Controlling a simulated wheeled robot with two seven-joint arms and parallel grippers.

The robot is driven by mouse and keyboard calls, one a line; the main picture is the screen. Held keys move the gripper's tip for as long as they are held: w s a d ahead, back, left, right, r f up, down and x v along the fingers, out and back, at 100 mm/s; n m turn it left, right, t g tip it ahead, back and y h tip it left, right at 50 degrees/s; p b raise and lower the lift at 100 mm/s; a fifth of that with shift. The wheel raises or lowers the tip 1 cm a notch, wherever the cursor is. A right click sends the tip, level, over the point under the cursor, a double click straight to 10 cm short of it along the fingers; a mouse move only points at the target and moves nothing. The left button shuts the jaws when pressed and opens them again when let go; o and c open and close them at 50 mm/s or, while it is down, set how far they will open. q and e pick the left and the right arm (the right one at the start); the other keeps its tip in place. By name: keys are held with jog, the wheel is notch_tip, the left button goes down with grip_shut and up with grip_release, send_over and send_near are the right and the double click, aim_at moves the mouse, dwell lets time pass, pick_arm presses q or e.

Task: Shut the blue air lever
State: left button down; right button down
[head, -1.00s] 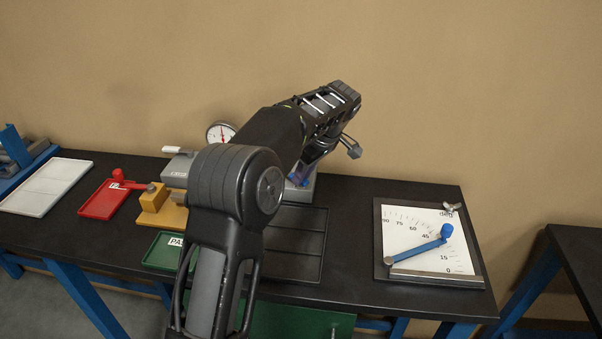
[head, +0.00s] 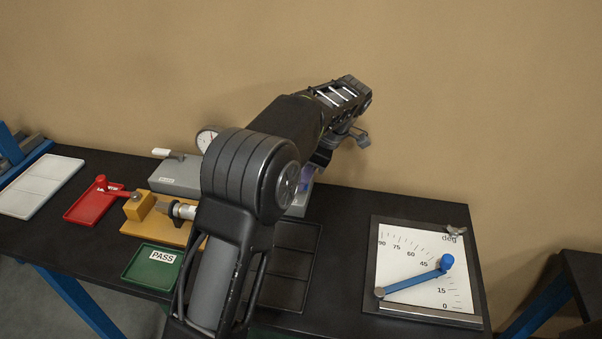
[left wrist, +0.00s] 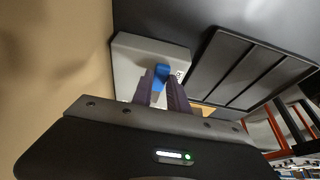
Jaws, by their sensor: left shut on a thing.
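In the left wrist view the blue air lever (left wrist: 162,72) stands on a pale grey box (left wrist: 128,65). The two fingers of my left gripper (left wrist: 162,86) are closed around the lever, one on each side, hiding part of it. In the head view my left arm covers most of this spot. Only an edge of the grey box (head: 299,207) and a bluish patch by the fingers show there, so the lever's angle is hard to tell. My right gripper is in neither view.
A protractor plate (head: 400,245) with its own blue arm (head: 415,279) lies to the right. A dark divided tray (head: 296,262) lies in front. To the left are a yellow fixture (head: 150,222), a green PASS tray (head: 140,278), a red tray (head: 84,208) and a gauge (head: 207,138).

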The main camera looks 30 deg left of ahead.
pick_arm(q)
jog(key=c, duration=1.3)
grip_release()
